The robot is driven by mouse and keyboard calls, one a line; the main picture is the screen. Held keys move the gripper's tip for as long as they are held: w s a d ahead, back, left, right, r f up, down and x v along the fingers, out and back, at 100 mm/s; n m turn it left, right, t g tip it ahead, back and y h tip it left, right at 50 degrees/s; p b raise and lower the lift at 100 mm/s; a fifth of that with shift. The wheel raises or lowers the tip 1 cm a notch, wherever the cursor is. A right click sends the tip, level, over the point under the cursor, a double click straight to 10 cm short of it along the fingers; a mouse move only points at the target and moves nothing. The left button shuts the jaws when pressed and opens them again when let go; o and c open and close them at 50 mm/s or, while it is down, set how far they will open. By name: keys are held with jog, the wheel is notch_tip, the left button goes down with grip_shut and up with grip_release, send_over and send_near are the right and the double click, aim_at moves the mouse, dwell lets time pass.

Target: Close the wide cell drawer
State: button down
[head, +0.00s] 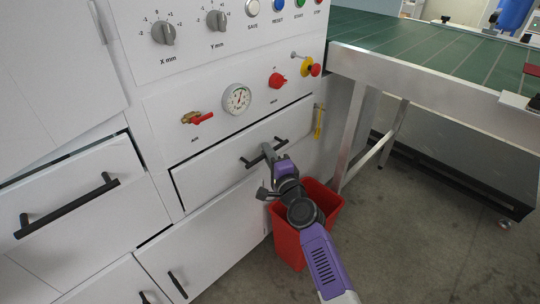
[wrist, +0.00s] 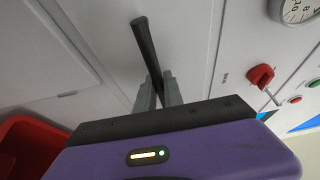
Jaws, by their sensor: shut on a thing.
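The white drawer (head: 212,174) below the gauge has a black bar handle (head: 250,162), which also shows in the wrist view (wrist: 145,40). A dark gap runs along the drawer's top and left edges, so it seems to stand slightly out from the cabinet. My gripper (head: 268,150) is at this handle. In the wrist view its two fingers (wrist: 159,92) are shut on the bar, one on each side. The fingers and wrist hide part of the handle and the drawer's lower front.
Another drawer (head: 100,180) with a long black handle is at the left. A red bin (head: 288,246) stands on the floor beneath my wrist. A red-handled air valve (head: 198,118) and knobs are above. A conveyor table (head: 420,75) is at the right.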

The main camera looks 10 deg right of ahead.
jog(key=shift+w+a, duration=0.1)
jog(key=shift+a, duration=0.05)
jog(key=c, duration=1.5)
grip_release()
jog(key=shift+o, duration=0.2)
jog(key=p+v, duration=0.2)
jog(key=v, duration=0.5)
jog(key=shift+s, duration=0.4)
